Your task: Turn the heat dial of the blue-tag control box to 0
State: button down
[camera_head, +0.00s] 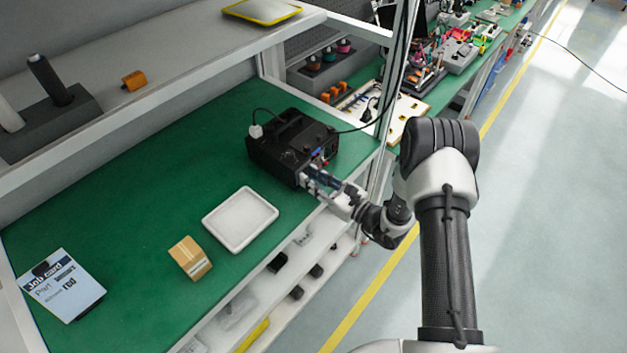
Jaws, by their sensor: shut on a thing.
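The black control box (278,146) stands on the green bench top near its right end, with a cable at its top left and another running off to the right. A small blue patch shows on its front, close to my gripper. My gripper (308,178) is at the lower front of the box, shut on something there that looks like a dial. The fingers and my wrist hide the dial, so its setting and marks cannot be read.
A white tray (240,219), a tan block (190,258) and a job card (61,286) lie on the green bench (140,215) to the left. A shelf (150,90) overhangs the bench's back. A metal post (388,85) stands right of the box, close to my arm.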

jog(key=c, duration=1.3)
grip_release()
jog(key=shift+c, duration=0.2)
jog(key=shift+d, duration=0.1)
jog(key=v, duration=1.2)
